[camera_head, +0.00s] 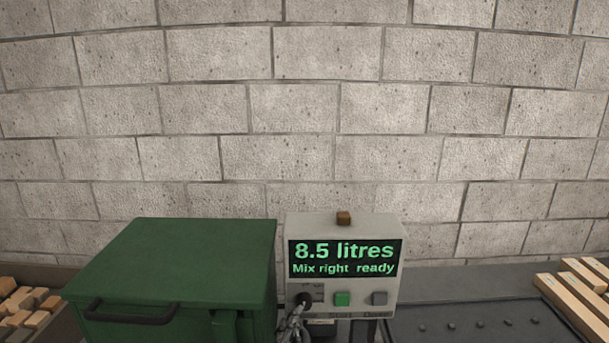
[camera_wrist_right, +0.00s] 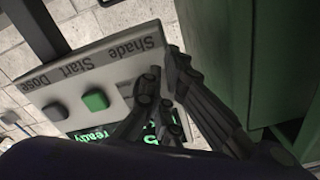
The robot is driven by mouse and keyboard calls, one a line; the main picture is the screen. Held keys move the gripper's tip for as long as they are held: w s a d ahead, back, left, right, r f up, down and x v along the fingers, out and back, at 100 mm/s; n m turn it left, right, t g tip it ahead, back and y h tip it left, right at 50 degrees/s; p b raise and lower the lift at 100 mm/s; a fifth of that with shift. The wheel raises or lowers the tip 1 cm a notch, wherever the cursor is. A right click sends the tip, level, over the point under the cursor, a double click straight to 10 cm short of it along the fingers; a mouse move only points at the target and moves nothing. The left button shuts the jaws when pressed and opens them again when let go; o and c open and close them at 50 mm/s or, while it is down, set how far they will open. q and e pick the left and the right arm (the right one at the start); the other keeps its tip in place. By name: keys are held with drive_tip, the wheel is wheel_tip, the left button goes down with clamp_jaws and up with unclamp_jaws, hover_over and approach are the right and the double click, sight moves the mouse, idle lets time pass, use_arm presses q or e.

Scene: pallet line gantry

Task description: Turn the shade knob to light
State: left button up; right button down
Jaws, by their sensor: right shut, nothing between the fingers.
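The grey control box (camera_head: 345,228) stands against the block wall. Its screen (camera_head: 345,258) reads "8.5 litres" and "Mix right ready". The dark shade knob (camera_head: 304,298) is at the lower left of its front; its pointer setting is too small to read. My right gripper (camera_head: 297,313) is shut and empty, with its fingertips at or just below the knob; I cannot tell whether they touch. In the wrist view the right gripper (camera_wrist_right: 165,85) is beside the "Shade" label (camera_wrist_right: 137,45) and the knob is hidden behind the fingers. My left gripper is not in view.
A green start button (camera_head: 342,299) and a grey dose button (camera_head: 379,298) sit right of the knob. A green lidded bin (camera_head: 180,255) stands close on the left. Wooden blocks (camera_head: 25,300) lie far left, and planks (camera_head: 575,295) far right.

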drive_tip(key=shift+s, duration=2.8)
